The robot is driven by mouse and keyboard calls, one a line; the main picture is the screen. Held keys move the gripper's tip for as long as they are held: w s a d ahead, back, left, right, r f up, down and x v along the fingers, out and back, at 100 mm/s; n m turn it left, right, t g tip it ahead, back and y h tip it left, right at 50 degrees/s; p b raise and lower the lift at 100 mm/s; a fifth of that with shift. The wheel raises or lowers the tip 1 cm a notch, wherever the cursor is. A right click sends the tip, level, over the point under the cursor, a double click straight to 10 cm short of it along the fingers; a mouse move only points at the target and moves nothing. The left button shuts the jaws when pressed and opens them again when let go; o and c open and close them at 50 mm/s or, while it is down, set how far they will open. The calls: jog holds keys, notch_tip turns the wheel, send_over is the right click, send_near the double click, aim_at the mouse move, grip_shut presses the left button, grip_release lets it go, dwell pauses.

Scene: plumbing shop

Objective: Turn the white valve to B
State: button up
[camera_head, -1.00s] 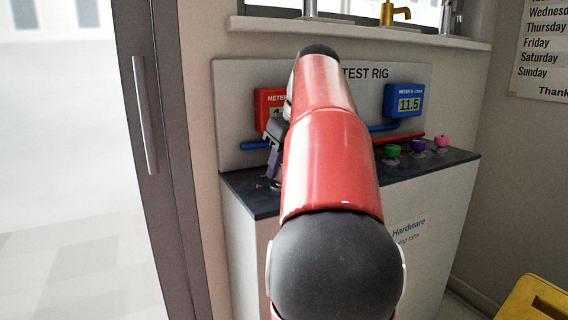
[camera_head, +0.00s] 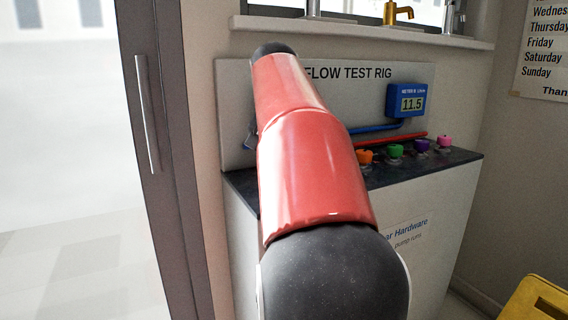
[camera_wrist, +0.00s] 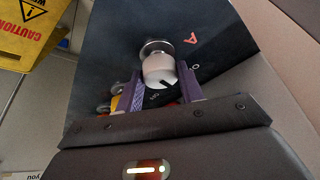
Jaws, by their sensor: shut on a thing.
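The white valve (camera_wrist: 158,68) is a round knob on a silver stem on the dark counter (camera_wrist: 110,50), with a dark mark on its near side. My gripper (camera_wrist: 160,78) is shut on it, one purple finger on each side. A red letter A (camera_wrist: 192,39) and a small O (camera_wrist: 195,66) are printed to the right of the knob. I cannot see a B mark. In the head view my arm hides the white valve and most of the gripper.
Orange (camera_head: 365,157), green (camera_head: 396,151), purple (camera_head: 422,145) and pink (camera_head: 445,141) knobs stand along the counter to the right. The blue meter B (camera_head: 408,101) reads 11.5. A yellow caution sign (camera_wrist: 30,30) shows at the wrist view's upper left.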

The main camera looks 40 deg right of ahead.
jog(key=m, duration=0.2)
jog(key=m+g, duration=0.1)
jog(key=m, duration=0.1)
jog(key=shift+w+a+m+g+h, duration=0.1)
jog(key=shift+w+m+g+h, duration=0.1)
jog(key=shift+m+g+h, duration=0.15)
jog(key=m+g, duration=0.1)
jog(key=m, duration=0.3)
jog(key=shift+w+m+g, duration=0.1)
jog(key=shift+m+g, duration=0.25)
jog(key=o, duration=1)
